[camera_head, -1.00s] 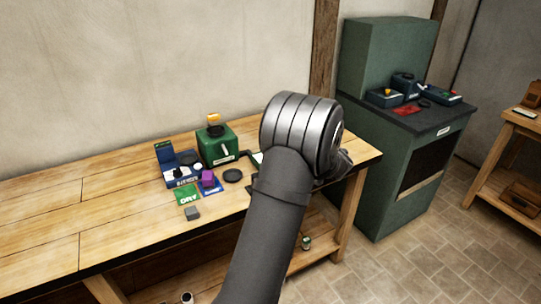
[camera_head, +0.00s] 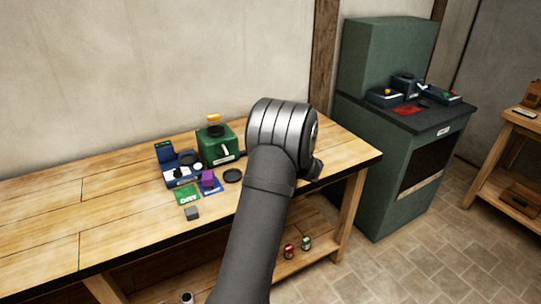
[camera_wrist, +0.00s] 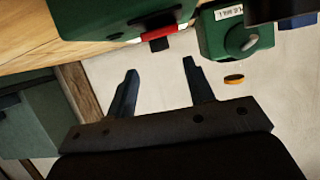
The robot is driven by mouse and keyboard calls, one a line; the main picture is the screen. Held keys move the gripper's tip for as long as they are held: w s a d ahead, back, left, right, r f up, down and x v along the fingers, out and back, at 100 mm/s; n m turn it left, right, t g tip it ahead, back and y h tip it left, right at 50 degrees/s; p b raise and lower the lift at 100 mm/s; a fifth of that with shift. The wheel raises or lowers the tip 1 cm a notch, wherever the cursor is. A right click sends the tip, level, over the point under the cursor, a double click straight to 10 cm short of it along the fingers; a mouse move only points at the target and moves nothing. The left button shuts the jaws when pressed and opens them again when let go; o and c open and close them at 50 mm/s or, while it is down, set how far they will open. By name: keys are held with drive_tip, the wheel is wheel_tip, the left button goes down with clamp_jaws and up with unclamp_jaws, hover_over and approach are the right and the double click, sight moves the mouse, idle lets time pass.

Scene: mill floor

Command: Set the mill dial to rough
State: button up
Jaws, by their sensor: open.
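The green mill (camera_head: 217,146) stands on the bench beside the wall, with a pale pointer or lever (camera_head: 224,149) on its front and an orange piece on top. In the wrist view, a green box (camera_wrist: 212,40), seemingly this mill, is at the upper right, with a label and a round grey dial (camera_wrist: 241,40). The dial's setting and label are too small to read. My gripper (camera_wrist: 160,66) is open and empty, its fingers apart and left of the dial in that view. In the head view my arm hides the fingers.
Dark blue items (camera_head: 181,170), green DRY card (camera_head: 187,195), purple block (camera_head: 208,178), black disc (camera_head: 232,175) and grey cube (camera_head: 192,213) crowd the bench. The bench's left is clear.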

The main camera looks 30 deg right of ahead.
drive_tip(key=x, duration=0.7)
drive_tip(key=shift+w, duration=0.1)
drive_tip(key=c, duration=1)
